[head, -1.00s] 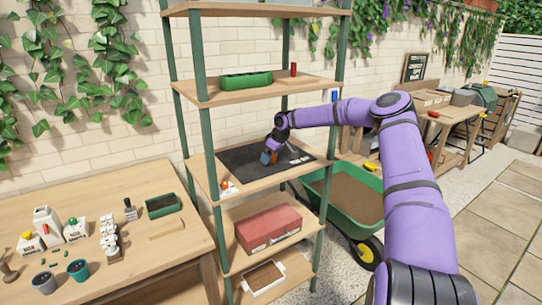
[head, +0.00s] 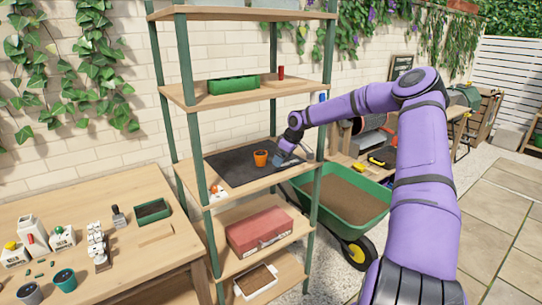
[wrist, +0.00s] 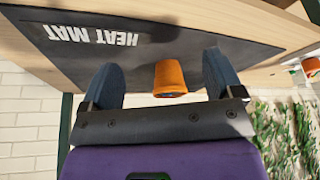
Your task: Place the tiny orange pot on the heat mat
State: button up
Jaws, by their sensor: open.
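The tiny orange pot (head: 260,158) stands upright on the black heat mat (head: 225,163) on the middle shelf. In the wrist view the pot (wrist: 170,77) rests on the mat (wrist: 200,38), which bears the white words HEAT MAT. My gripper (head: 281,157) is just to the right of the pot in the head view. In the wrist view its two fingers (wrist: 163,82) are spread wide, with the pot beyond and between them, clear of both. The gripper is open and holds nothing.
Green shelf posts (head: 200,150) flank the mat. A green planter (head: 233,84) and a small red pot (head: 281,73) stand on the shelf above. A green wheelbarrow (head: 345,200) stands to the right.

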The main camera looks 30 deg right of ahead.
jog(key=shift+s+d, duration=0.3)
jog(key=shift+s, duration=0.25)
jog(key=shift+s+d, duration=0.25)
jog(key=shift+s, duration=0.3)
jog(key=s+a+r+m+g+h, duration=0.15)
jog(key=s+a+r+h, duration=0.35)
jog(key=s+a+r, duration=1.4)
jog(key=s+a+r+m+t+y, duration=0.1)
jog(key=s+a+r, duration=0.2)
jog(key=s, duration=0.5)
jog(key=s+a+r+m+t+y, duration=0.1)
jog(key=s+a+r+m, duration=0.1)
jog(key=s, duration=0.7)
jog(key=s+a+r+m+t, duration=0.1)
jog(key=s+a+r, duration=0.3)
jog(key=s, duration=0.4)
jog(key=shift+s+a+r+y, duration=0.15)
jog(key=shift+s+r+y, duration=0.1)
jog(key=shift+r+y, duration=0.2)
